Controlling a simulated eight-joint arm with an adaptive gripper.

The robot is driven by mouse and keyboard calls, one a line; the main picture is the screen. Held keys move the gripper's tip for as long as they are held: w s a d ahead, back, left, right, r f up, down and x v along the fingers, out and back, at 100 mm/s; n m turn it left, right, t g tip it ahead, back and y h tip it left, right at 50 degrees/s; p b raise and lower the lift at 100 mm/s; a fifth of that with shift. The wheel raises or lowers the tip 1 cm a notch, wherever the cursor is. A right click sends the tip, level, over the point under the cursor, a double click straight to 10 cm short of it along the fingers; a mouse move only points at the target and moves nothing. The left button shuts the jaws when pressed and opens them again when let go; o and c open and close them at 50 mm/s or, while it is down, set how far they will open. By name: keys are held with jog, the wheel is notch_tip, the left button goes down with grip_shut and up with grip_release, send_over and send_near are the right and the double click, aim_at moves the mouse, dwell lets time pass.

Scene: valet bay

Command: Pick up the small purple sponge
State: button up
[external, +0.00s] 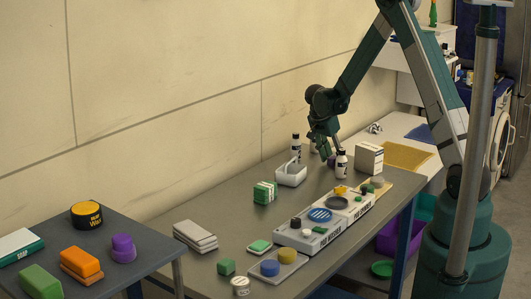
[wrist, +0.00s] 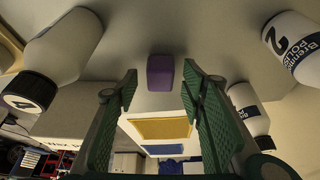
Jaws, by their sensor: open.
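The small purple sponge (wrist: 160,72) shows in the wrist view, upright-looking and centred ahead between my fingers. In the external view a small purple patch of it (external: 331,162) shows under my gripper (external: 328,152), beside a white bottle (external: 341,165); the rest is partly hidden by the fingers. My gripper (wrist: 160,88) is open and empty, with a green ridged finger on each side of the sponge's line. I cannot tell whether a finger touches it.
Bottles crowd the sponge: one at left (wrist: 62,48) and others at right (wrist: 292,45) and (wrist: 248,110). A white box (external: 369,158) stands to the right. A larger purple item (external: 123,248) is on the left table.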

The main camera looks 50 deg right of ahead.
aim_at(333, 158)
dwell(0.5)
jog(key=c, duration=0.8)
jog(key=shift+r, duration=0.1)
notch_tip(333, 158, up, 10)
dwell(0.4)
dwell(0.5)
